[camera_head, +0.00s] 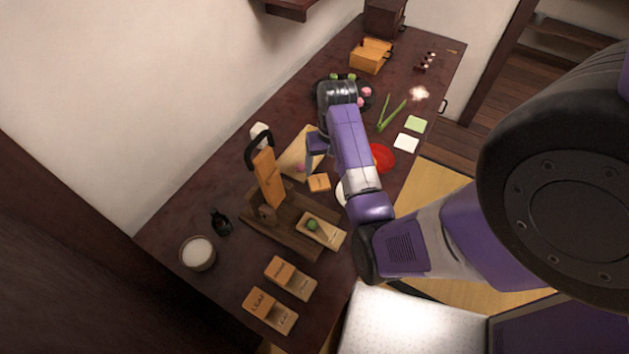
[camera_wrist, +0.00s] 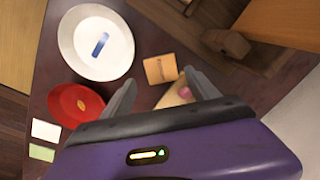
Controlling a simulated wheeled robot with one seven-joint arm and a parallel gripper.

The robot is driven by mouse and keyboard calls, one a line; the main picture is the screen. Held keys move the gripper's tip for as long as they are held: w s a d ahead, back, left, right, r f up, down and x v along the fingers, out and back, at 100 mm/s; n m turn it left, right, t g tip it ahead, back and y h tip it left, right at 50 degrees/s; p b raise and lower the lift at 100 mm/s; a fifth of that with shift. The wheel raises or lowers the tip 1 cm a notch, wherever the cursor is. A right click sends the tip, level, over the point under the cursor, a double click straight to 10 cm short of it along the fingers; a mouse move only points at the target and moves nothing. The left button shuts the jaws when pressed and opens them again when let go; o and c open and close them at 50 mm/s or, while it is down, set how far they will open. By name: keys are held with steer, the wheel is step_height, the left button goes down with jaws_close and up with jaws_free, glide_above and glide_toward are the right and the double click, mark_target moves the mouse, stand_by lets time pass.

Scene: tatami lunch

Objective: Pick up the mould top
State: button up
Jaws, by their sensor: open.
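A small square light-wood block with dark marks on top (camera_head: 319,182) lies on the dark table; it may be the mould top, but I cannot read its marks. In the wrist view the block (camera_wrist: 160,69) lies just beyond and between my fingertips. My gripper (camera_wrist: 163,90) is open and empty, with its fingers apart. In the head view my gripper (camera_head: 316,153) hangs over the table just behind the block, beside a light board (camera_head: 296,160). A wooden lever press (camera_head: 268,180) stands to the left of the block.
A white plate (camera_wrist: 96,42) with a blue piece and a red dish (camera_wrist: 75,105) lie close by. A tan board with a green ball (camera_head: 328,235) is at the press. Labelled blocks (camera_head: 270,310), a white-filled bowl (camera_head: 198,253) and a yellow box (camera_head: 370,57) stand farther off.

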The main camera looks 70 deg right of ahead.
mark_target(320, 183)
steer(key=f, duration=0.7)
steer(key=shift+w+a+f+p, duration=0.2)
steer(key=shift+w+f+p, duration=0.05)
steer(key=shift+w+p, duration=0.15)
steer(key=shift+c, duration=0.2)
steer(key=c, duration=1.1)
